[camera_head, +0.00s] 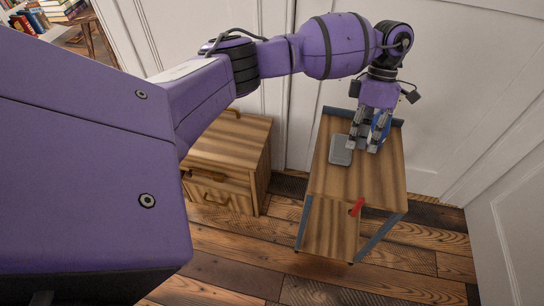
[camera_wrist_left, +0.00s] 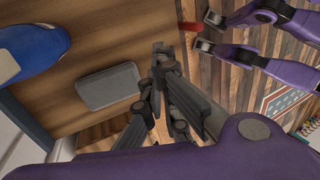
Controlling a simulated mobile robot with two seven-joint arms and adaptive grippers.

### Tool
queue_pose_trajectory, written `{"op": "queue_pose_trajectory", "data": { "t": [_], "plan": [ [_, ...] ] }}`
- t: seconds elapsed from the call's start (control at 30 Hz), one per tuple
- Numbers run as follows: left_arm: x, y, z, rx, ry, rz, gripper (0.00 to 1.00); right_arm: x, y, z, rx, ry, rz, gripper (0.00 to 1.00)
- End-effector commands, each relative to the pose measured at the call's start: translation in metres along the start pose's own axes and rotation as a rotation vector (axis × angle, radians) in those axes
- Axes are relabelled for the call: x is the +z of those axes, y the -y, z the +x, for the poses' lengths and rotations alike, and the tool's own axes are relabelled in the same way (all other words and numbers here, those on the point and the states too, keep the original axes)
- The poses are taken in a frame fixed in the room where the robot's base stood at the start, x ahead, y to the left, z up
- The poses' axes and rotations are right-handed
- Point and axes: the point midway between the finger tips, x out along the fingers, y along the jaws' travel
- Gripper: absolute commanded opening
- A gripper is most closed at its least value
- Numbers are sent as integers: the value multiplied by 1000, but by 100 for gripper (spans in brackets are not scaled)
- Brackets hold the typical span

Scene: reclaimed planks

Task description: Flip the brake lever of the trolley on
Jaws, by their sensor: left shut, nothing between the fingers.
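The trolley (camera_head: 322,185) has a wooden top and a blue-grey frame. Its red brake lever (camera_head: 357,207) sticks up at a slant at the near edge of the top. In the left wrist view a bit of the red lever (camera_wrist_left: 187,25) shows at the upper edge. My left gripper (camera_head: 363,148) is over the far half of the trolley top, shut and empty, well beyond the lever. Its closed fingers also show in the left wrist view (camera_wrist_left: 165,88). My right gripper (camera_wrist_left: 209,32) shows only there, open and empty, fingers apart.
A grey flat case (camera_head: 341,150) lies on the trolley top beside my left gripper. A blue object (camera_head: 381,127) stands behind the fingers. A wooden drawer cabinet (camera_head: 240,145) is to the left. White panelled doors (camera_head: 440,80) rise close behind. Plank floor is clear in front.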

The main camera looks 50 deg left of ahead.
Motion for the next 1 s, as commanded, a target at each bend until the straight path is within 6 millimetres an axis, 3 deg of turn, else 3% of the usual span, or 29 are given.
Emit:
{"op": "queue_pose_trajectory", "data": {
  "t": [0.37, 0.53, 0.87, 1.0],
  "plan": [
    [1, 1, 5, -2, 2, 2, 0, -1, 0, 0, 1, -2, 1, 31],
    [1, 2, 32, -5, 1, 1, 0, 1, -1, 0, 1, 2, 2, 31],
    [1, 2, 102, -5, 1, 1, 0, 11, -2, 0, 4, 18, 4, 31],
    [2, 22, 108, -3, 4, 5, 0, 7, -2, -3, 4, 14, 4, 31]
  ]
}}
